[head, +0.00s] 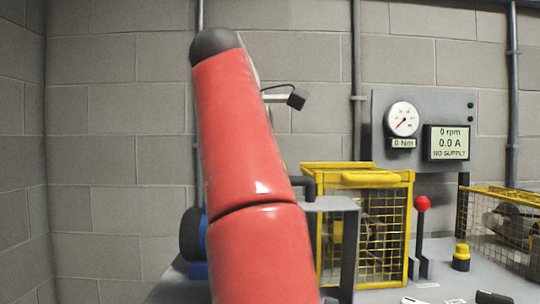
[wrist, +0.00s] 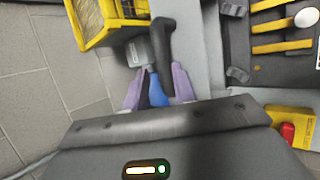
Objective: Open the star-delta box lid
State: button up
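In the wrist view, the two grey-purple fingers of my gripper (wrist: 158,80) stand apart. A black bent handle (wrist: 162,40) and a blue piece (wrist: 157,94) show between or beneath them. I cannot tell whether the fingers touch either one. A small grey block (wrist: 137,52) lies beside the handle. In the head view, my red arm covers the middle of the scene and hides my gripper. I cannot pick out the star-delta box or its lid with certainty in either view.
A yellow mesh guard (head: 385,235) stands right of my arm and shows in the wrist view (wrist: 98,18). A red-knobbed lever (head: 422,204), yellow button (head: 461,257) and second cage (head: 500,228) are further right. A gauge panel (head: 425,160) stands behind. Bare floor shows lower left in the wrist view.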

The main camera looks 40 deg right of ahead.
jog(key=shift+v, duration=1)
